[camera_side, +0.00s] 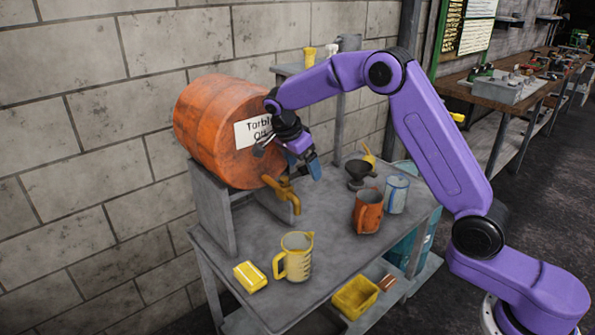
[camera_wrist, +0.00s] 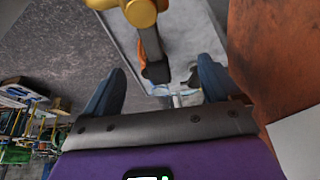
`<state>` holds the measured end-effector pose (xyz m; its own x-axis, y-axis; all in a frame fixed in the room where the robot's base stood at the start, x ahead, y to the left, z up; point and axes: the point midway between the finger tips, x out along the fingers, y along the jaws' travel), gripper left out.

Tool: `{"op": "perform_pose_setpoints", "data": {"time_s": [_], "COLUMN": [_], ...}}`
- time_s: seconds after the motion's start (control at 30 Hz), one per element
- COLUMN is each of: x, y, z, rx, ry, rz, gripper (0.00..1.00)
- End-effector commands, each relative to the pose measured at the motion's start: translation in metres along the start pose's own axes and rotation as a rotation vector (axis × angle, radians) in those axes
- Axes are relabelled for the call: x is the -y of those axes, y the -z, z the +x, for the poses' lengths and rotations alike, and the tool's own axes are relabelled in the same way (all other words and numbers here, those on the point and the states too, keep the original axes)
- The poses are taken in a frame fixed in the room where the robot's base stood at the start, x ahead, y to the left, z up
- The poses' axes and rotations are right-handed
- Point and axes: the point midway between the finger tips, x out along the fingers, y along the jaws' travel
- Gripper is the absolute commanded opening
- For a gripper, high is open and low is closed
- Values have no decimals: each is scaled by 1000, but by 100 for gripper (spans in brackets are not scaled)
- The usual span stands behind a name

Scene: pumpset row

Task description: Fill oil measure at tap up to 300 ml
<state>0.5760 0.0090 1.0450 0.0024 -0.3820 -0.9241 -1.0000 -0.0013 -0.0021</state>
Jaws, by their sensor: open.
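A pale yellow jug with dark graduation marks (camera_side: 298,262) stands upright on the grey bench, handle to the left. Any oil level in it cannot be made out. The brass tap (camera_side: 281,190) sticks out low from the orange oil drum (camera_side: 215,125); the jug stands nearer the camera, apart from it. My gripper (camera_side: 303,167) is open and empty, close to the drum's face and above the tap. In the wrist view, my blue fingers (camera_wrist: 162,82) are spread wide, with brass tap parts (camera_wrist: 140,12) at the top edge and the drum (camera_wrist: 275,50) at right.
On the bench (camera_side: 325,275) are an orange jug (camera_side: 367,212), a blue-white can (camera_side: 396,195), a dark funnel (camera_side: 359,172) and a yellow block (camera_side: 250,277). A yellow bin (camera_side: 355,297) sits below. The bench's middle is clear.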

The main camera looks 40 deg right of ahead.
Motion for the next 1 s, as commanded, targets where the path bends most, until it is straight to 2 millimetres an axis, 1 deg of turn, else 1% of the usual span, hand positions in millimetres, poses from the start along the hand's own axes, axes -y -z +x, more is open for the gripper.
{"op": "perform_pose_setpoints", "data": {"time_s": [0.47,0.57,1.0], "x": [0,0,0], "y": [0,0,1], "z": [0,-6,-44], "rx": [-1,-1,-1], "ry": [-2,-1,0], "rz": [1,1,2], "gripper": [89,89,89]}}
